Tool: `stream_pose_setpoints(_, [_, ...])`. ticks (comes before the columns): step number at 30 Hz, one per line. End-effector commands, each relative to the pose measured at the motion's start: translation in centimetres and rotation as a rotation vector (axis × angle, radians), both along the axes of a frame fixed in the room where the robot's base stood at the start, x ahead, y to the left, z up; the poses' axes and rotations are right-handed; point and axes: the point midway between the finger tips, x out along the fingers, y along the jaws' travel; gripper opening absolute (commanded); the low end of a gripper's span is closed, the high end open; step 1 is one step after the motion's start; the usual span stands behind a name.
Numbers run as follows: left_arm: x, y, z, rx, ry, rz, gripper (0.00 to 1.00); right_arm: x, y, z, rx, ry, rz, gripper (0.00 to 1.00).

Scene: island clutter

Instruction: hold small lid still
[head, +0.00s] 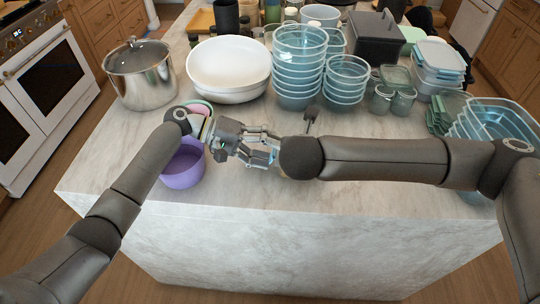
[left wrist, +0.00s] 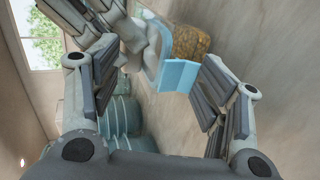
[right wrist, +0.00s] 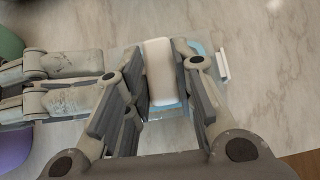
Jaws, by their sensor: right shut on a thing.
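A small light-blue piece with a flat edge, which I take for the small lid (left wrist: 178,76), shows between and beyond my left fingers in the left wrist view. A tan, grainy piece (left wrist: 191,42) adjoins it. My left gripper (left wrist: 155,72) has its fingers wide apart, with a clear gap to the lid. In the right wrist view a pale, rounded block (right wrist: 160,72) with light blue at its end lies between the fingers of my right gripper (right wrist: 161,85), which is shut on it. In the head view the two grippers meet above the counter's front and mostly hide the held piece.
A purple bowl (head: 183,167) stands beneath my left wrist. White bowls (head: 228,66), stacked blue containers (head: 298,72) and a steel pot (head: 140,76) stand behind. More blue containers (head: 497,117) are at right. The marble counter (head: 250,193) is bare along its front.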

Motion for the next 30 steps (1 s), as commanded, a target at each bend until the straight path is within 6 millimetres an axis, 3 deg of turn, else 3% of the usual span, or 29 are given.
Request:
stream_pose_setpoints(1, [-0.1,-0.3,-0.1,-0.005,0.001,-0.004,0.64,-0.7,0.2,-1.2,-0.004,0.026,0.011,0.0])
stream_pose_setpoints(30, [-0.1,0.1,1.7,-0.005,-0.001,-0.004,0.64,-0.7,0.2,-1.2,-0.004,0.026,0.011,0.0])
